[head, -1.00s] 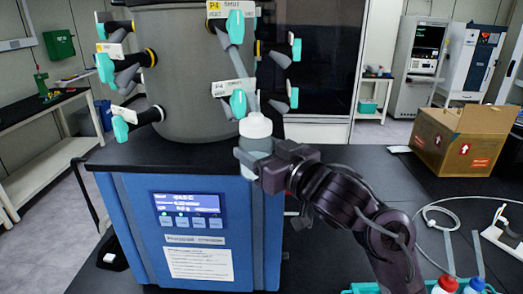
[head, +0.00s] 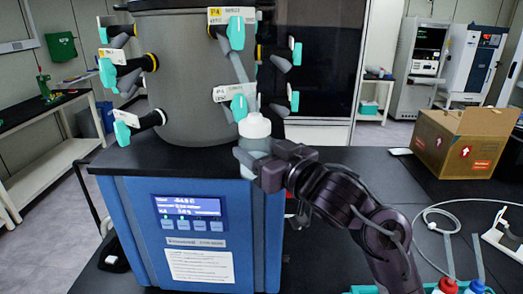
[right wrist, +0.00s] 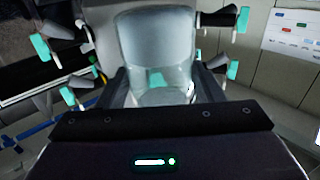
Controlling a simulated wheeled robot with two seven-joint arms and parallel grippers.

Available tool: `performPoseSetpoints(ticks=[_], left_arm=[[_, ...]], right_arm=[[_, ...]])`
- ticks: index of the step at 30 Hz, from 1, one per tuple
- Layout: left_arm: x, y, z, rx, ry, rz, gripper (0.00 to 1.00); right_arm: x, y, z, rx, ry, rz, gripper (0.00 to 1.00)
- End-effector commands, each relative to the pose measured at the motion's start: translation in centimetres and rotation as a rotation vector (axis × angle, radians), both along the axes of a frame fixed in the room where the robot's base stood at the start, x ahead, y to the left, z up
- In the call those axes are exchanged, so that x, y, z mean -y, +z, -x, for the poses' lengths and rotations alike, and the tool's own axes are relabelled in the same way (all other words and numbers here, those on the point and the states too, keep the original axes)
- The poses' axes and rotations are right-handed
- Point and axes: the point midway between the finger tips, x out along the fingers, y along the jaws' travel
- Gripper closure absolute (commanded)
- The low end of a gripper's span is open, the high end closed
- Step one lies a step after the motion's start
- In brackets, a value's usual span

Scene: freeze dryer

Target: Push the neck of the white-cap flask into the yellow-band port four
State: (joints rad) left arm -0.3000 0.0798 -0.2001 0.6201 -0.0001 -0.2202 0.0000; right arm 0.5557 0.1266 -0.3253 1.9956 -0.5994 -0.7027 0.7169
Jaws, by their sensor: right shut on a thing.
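The white-cap flask (head: 255,128) is upright in my right gripper (head: 252,160), in front of the grey drum. The gripper is shut on the flask body, below its white top. The flask top is just under the lower front port with a teal handle (head: 239,107); I cannot tell whether they touch. Port four (head: 214,15), with a yellow-edged label marked P4, is above on the drum front, and its grey tube slants down toward the lower port. In the right wrist view a pale translucent body (right wrist: 158,80) shows between the fingers. My left gripper is out of view.
The grey drum (head: 185,75) carries several other ports with teal handles at both sides. It stands on a blue cabinet (head: 135,225) with a lit display.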

Motion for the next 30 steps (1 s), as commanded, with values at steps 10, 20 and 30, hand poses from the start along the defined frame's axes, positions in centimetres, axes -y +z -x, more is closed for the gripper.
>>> performPoseSetpoints(ticks=[10,20,30], left_arm=[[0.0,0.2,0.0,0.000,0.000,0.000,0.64],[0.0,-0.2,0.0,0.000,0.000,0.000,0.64],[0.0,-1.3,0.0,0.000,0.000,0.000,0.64]], right_arm=[[-0.1,0.4,-0.1,0.005,0.000,-0.007,0.14],[0.5,0.1,0.5,0.002,0.000,-0.004,0.14],[3.9,0.2,4.8,0.006,-0.001,-0.004,0.14]])
